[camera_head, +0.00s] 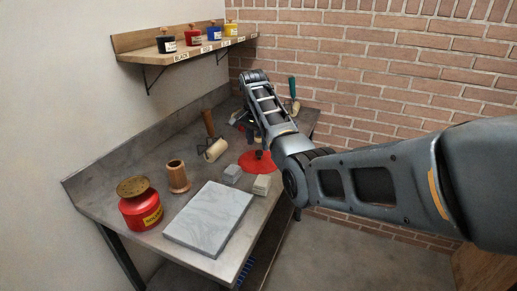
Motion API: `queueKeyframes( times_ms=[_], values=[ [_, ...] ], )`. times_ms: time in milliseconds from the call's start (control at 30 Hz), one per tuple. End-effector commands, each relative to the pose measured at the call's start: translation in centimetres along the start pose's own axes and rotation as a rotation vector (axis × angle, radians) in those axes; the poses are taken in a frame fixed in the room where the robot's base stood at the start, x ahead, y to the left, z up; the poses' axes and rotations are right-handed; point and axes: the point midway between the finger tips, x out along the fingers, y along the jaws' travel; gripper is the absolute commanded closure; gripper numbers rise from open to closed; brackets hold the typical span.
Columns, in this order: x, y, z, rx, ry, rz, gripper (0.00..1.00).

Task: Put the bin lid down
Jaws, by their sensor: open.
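A flat red disc (250,166) with a small dark part at its centre lies on the bench; it looks like a lid, but I cannot be sure that it is the bin lid. A red can (140,212) with a yellow label and a brass-coloured round top (133,185) stands at the front left of the bench. My gripper (250,133) hangs beneath the far end of my arm, behind the red disc in the picture. It is open and small in view, partly hidden by my arm. I see nothing held in it.
A pale stone slab (208,218) lies at the bench's front, with grey blocks (262,185) beside it. The shelf (170,52) holds several coloured jars. The bench top (95,190) is bare at left.

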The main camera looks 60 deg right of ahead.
Motion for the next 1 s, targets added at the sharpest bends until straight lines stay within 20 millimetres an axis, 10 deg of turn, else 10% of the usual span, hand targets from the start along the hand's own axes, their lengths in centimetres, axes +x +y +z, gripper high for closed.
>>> queueKeyframes(
  times_ms=[400, 1000],
  values=[
    [-7.7, -0.1, 0.0, 0.0, 0.0, -0.001, 0.44],
    [-8.6, 0.0, 0.0, -0.001, -0.001, 0.0, 0.44]
  ],
)
